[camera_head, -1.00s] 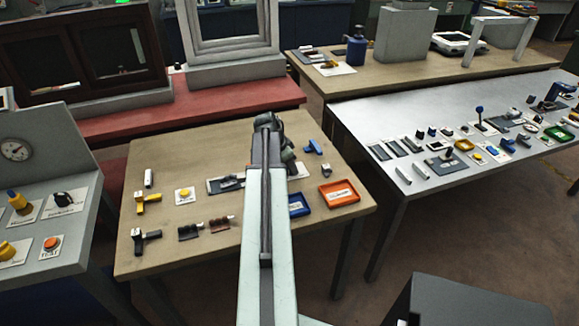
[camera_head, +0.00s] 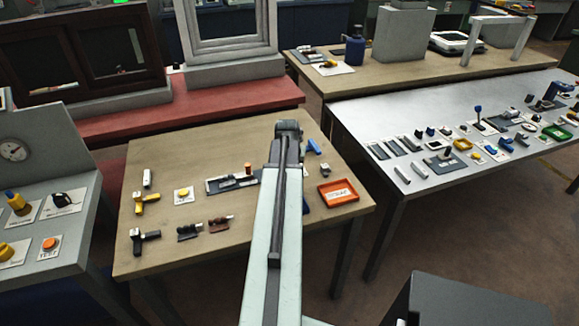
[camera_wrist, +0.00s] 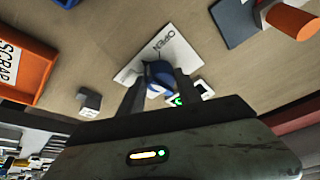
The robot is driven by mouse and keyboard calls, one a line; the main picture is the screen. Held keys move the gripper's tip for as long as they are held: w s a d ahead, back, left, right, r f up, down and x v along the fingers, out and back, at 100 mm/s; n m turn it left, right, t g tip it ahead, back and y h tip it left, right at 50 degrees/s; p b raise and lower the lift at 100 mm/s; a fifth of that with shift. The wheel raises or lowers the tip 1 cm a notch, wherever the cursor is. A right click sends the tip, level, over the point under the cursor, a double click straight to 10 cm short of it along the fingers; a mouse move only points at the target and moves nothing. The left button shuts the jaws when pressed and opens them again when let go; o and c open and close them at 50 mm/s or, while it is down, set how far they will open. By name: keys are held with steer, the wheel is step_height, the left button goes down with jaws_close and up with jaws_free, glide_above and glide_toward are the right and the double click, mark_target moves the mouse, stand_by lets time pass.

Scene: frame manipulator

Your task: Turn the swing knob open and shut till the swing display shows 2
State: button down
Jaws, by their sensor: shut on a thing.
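The blue swing knob (camera_wrist: 160,76) stands on a white plate (camera_wrist: 178,50) marked OPEN in the wrist view. My gripper (camera_wrist: 160,84) is shut on the knob, with one dark finger on each side. A small white-framed display (camera_wrist: 203,88) with a green sign sits beside the right finger. The finger partly covers it, and I cannot read the figure.
An orange SCRAP tray (camera_head: 338,193) stands right of my arm, with a small grey block (camera_wrist: 90,101) nearby. A blue handle (camera_head: 313,146) lies at the back right. Left are a dark plate with an orange peg (camera_head: 248,169) and a yellow button (camera_head: 184,194).

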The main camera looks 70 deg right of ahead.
steer(key=n, duration=0.1)
steer(key=n+t, duration=0.1)
steer(key=n, duration=0.2)
steer(key=shift+s+d+n+y, duration=0.1)
steer(key=shift+s+n+y, duration=0.2)
steer(key=shift+y, duration=0.1)
steer(key=shift+n+t+y, duration=0.6)
steer(key=shift+n+t, duration=0.1)
steer(key=shift+n, duration=1.3)
steer(key=c, duration=0.8)
jaws_free()
steer(key=shift+c, duration=0.2)
steer(key=p+v, duration=0.7)
steer(key=shift+s+r, duration=0.25)
steer(key=shift+r, duration=0.1)
